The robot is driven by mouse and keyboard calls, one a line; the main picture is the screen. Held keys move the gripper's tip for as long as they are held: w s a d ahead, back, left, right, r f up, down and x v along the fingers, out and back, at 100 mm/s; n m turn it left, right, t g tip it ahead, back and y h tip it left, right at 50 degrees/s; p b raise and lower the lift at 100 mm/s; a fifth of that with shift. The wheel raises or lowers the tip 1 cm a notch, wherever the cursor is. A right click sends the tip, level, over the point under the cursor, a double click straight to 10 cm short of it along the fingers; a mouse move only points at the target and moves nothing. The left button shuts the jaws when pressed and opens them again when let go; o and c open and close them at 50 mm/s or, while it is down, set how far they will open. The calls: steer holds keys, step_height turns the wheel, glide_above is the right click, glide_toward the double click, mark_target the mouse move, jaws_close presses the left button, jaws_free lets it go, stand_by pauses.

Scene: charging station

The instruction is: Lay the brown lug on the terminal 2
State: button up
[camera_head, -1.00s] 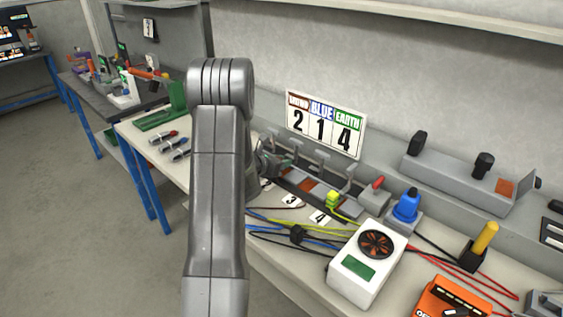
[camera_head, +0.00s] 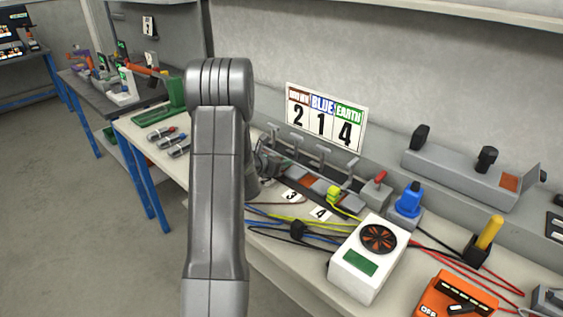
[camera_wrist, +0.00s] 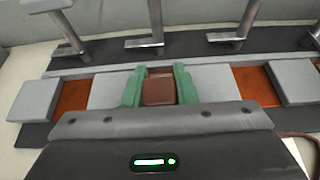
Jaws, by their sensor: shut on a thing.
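My gripper (camera_wrist: 160,88) has its green fingers closed on the sides of the brown lug (camera_wrist: 159,89) in the wrist view. The lug is over the middle of the terminal row, in line with the copper pads (camera_wrist: 72,95) on either side. The surface right under it is hidden, so I cannot tell whether it touches. The number of this terminal is not readable. In the head view my arm hides most of the gripper (camera_head: 266,162) and the lug, at the left part of the row. Labels 3 (camera_head: 291,196) and 4 (camera_head: 320,213) show there.
Several upright levers (camera_wrist: 155,35) stand behind the terminals. A yellow-green lug (camera_head: 333,194) is at the right end. The sign (camera_head: 325,118) reads brown 2, blue 1, earth 4. Loose cables (camera_head: 297,230) and a white fan box (camera_head: 367,258) are in front and right.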

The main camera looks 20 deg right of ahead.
steer(key=o, duration=1)
steer(key=shift+o, duration=0.2)
steer(key=v, duration=1.4)
steer(key=shift+f, duration=0.1)
steer(key=shift+d, duration=0.15)
steer(key=x, duration=1.3)
steer(key=shift+w+d+f, duration=0.1)
steer(key=shift+d, duration=0.15)
steer(key=shift+w+d+p, duration=0.1)
steer(key=shift+p, duration=0.2)
steer(key=shift+r, duration=0.25)
